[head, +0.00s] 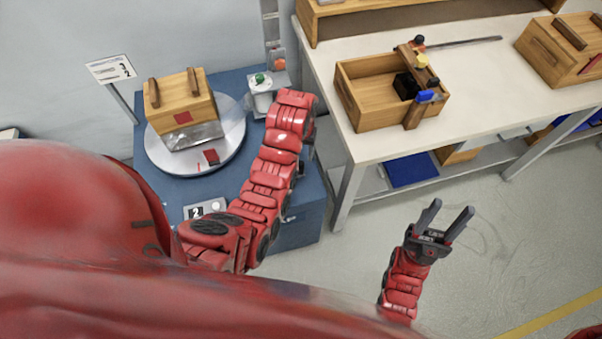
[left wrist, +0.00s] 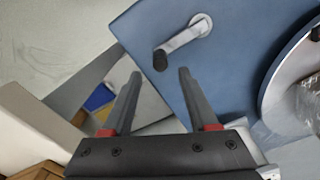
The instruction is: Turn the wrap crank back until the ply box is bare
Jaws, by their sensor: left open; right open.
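The ply box (head: 177,106) stands on a round grey turntable (head: 228,143) on the blue station. Clear film (head: 196,135) shows around its lower part, with wooden handles and a red patch above. The wrap crank (left wrist: 188,38) is on the station's blue side in the left wrist view, a metal arm with a black knob (left wrist: 160,61). My left gripper (left wrist: 160,72) is open; the knob shows just past its fingertips, between them in the picture, not gripped. In the head view my left arm hides the crank and that gripper. My right gripper (head: 454,204) is open and empty over the floor.
A white workbench (head: 475,110) on the right holds an open wooden crate (head: 365,115) and another wooden box (head: 565,65). A green button (head: 260,79) sits at the station's back. A sign (head: 110,69) stands behind left. Floor at right is clear.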

